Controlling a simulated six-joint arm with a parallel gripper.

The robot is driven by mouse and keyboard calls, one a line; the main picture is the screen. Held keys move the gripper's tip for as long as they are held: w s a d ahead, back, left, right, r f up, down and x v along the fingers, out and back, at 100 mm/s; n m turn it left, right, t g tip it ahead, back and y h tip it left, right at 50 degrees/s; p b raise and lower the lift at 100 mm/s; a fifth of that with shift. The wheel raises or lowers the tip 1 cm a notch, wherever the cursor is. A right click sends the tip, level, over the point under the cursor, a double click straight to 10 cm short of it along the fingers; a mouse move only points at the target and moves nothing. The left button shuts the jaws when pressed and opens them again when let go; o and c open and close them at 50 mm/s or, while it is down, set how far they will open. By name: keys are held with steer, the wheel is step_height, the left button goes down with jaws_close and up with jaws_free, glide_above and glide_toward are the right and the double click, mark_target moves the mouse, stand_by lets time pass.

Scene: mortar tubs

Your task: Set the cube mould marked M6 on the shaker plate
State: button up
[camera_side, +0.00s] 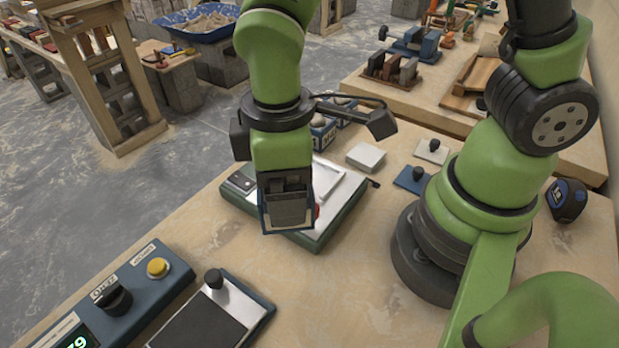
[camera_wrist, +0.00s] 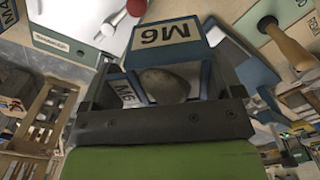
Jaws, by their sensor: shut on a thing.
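My gripper (camera_side: 287,225) is shut on the M6 cube mould, a blue-edged box with white faces. In the wrist view the mould (camera_wrist: 204,35) sits between the jaws, its M6 label upside down and a rounded grey lump showing inside. In the side view only the mould's dark blue edge (camera_side: 264,217) shows around the jaws. My gripper is over the front of a white-topped machine (camera_side: 238,184) with a green base. A dark square plate (camera_side: 200,328) with a black knob lies at the front.
A blue control box (camera_side: 135,285) with a black dial and yellow button stands at front left. Other blue moulds (camera_side: 322,132) stand behind the machine, near a pale block (camera_side: 366,157). A tape measure (camera_side: 567,200) lies at right. The table's front middle is clear.

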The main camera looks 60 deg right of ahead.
steer(key=w+d+r+n, duration=0.2)
steer(key=w+d+n, duration=0.4)
steer(key=d+n, duration=0.45)
steer(key=shift+m, duration=0.45)
steer(key=f, duration=0.3)
steer(key=d+f, duration=0.1)
steer(key=f, duration=0.6)
steer(key=shift+d, duration=0.3)
steer(key=o, duration=1)
steer(key=shift+f, duration=0.1)
steer(key=shift+o, duration=0.2)
step_height(320, 180, up, 12)
steer(key=s+r+m+t+y, duration=0.1)
steer(key=s+r+m+t, duration=0.2)
steer(key=s+r+m, duration=0.3)
steer(key=s+a+r+m+t+y, duration=0.1)
steer(key=s+r+m+t, duration=0.3)
steer(key=m, duration=1.2)
steer(key=shift+s+a+r, duration=0.25)
steer(key=shift+s+r, duration=0.85)
steer(key=shift+r, duration=0.55)
